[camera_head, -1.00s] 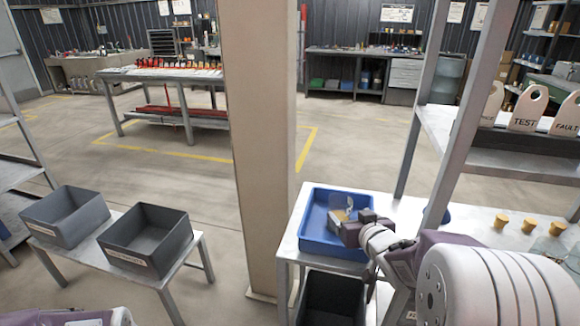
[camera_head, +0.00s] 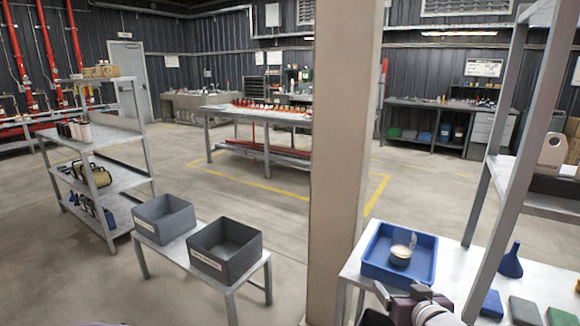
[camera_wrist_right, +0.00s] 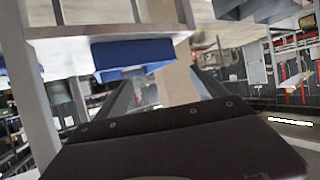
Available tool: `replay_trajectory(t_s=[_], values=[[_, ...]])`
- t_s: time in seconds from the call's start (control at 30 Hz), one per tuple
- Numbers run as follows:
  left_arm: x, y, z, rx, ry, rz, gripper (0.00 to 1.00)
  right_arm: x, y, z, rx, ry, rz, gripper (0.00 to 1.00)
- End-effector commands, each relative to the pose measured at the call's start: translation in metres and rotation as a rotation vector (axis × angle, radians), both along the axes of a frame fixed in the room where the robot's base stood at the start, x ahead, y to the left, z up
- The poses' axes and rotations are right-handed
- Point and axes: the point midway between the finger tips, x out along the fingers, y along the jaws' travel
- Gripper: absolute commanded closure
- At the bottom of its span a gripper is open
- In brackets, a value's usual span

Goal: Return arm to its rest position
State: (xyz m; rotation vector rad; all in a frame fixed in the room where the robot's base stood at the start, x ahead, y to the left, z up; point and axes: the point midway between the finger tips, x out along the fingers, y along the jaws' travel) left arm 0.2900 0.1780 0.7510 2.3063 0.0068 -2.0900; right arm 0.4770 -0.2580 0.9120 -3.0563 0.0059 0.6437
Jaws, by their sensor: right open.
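My right gripper (camera_head: 383,302) is at the lower edge of the head view, just in front of the blue tray and apart from it. In the right wrist view its fingers (camera_wrist_right: 163,92) stand apart with nothing between them. The blue tray (camera_head: 374,274) sits on the metal bench (camera_head: 458,262) and holds a small round pale item (camera_head: 400,256). The tray also shows in the right wrist view (camera_wrist_right: 135,52), from a turned angle. My left gripper is outside the view.
A post (camera_head: 338,160) stands left of the bench. Two grey bins (camera_head: 226,250) sit on a low table at left. A shelf upright (camera_head: 503,190) rises over the bench. Open floor lies beyond.

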Motion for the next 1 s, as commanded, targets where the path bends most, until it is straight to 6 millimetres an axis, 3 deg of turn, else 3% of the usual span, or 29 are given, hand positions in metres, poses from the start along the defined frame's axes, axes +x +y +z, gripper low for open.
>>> replay_trajectory(t_s=[0.03, 0.17, 0.37, 0.53, 0.7, 0.8, 1.0], values=[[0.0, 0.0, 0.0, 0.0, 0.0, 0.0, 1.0, 0.001, 0.015, -0.006, 0.012, 0.018, 0.024, 0.19], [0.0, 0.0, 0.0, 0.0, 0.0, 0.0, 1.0, -0.006, 0.044, -0.035, 0.03, 0.135, 0.038, 0.19], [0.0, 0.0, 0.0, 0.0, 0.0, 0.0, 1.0, -0.048, 0.068, -0.096, 0.018, 0.429, 0.012, 0.19], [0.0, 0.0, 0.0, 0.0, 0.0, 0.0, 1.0, -0.11, 0.075, -0.14, 0.015, 0.728, -0.019, 0.19], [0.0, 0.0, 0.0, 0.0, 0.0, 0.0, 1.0, -0.187, 0.08, -0.161, 0.034, 1.055, -0.009, 0.19], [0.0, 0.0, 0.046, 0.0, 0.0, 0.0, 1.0, -0.188, 0.08, -0.116, 0.019, 1.06, 0.009, 0.19], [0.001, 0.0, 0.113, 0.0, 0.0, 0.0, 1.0, -0.187, 0.079, -0.048, 0.018, 1.059, 0.007, 0.19]])
